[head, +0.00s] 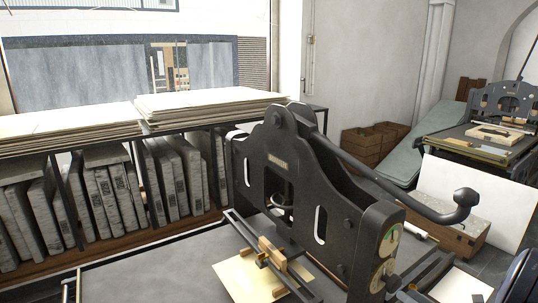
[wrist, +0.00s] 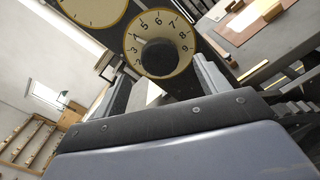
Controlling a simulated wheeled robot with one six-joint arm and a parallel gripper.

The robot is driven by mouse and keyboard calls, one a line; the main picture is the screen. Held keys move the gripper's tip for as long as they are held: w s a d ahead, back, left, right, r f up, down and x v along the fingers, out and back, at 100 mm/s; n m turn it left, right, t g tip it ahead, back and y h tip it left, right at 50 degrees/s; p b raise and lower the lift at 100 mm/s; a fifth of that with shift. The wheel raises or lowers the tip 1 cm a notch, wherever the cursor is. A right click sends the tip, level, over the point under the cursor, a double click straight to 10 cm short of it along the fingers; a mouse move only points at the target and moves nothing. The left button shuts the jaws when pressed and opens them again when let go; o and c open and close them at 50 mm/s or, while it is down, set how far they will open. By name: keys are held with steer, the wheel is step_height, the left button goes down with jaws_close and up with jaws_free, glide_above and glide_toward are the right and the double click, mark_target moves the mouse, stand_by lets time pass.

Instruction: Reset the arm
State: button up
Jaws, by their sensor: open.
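The dark press (head: 330,190) stands in the middle of the head view. Its long lever arm (head: 385,180) slopes down to the right and ends in a rounded knob (head: 464,198). Two pale dials (head: 390,243) sit on the press's right end. In the wrist view, a numbered dial (wrist: 184,50) with a dark round knob (wrist: 158,57) faces me, and a second dial (wrist: 92,8) is cut off above it. My gripper (wrist: 163,72) is open, its fingers left and right of the dark knob in the picture. I cannot tell its distance from the knob.
A rack (head: 150,235) of upright stone slabs with paper stacks (head: 205,101) on top stands at the left. A sheet (head: 240,280) lies on the press bed.

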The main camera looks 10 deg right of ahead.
mark_target(396, 287)
steer(key=p+x, duration=0.1)
steer(key=x, duration=0.5)
steer(key=shift+w+a, duration=0.15)
steer(key=shift+w, duration=0.15)
steer(key=shift+f+n+b, duration=0.15)
steer(key=shift+n+b, duration=0.3)
steer(key=shift+n, duration=0.05)
steer(key=n+b, duration=0.2)
steer(key=n, duration=0.1)
steer(key=shift+s+n, duration=0.1)
steer(key=shift+n, duration=0.2)
steer(key=n+b, duration=0.4)
steer(key=n, duration=0.3)
steer(key=n+b, duration=0.1)
steer(key=n, duration=0.5)
steer(key=shift+b, duration=0.4)
steer(key=n, duration=0.5)
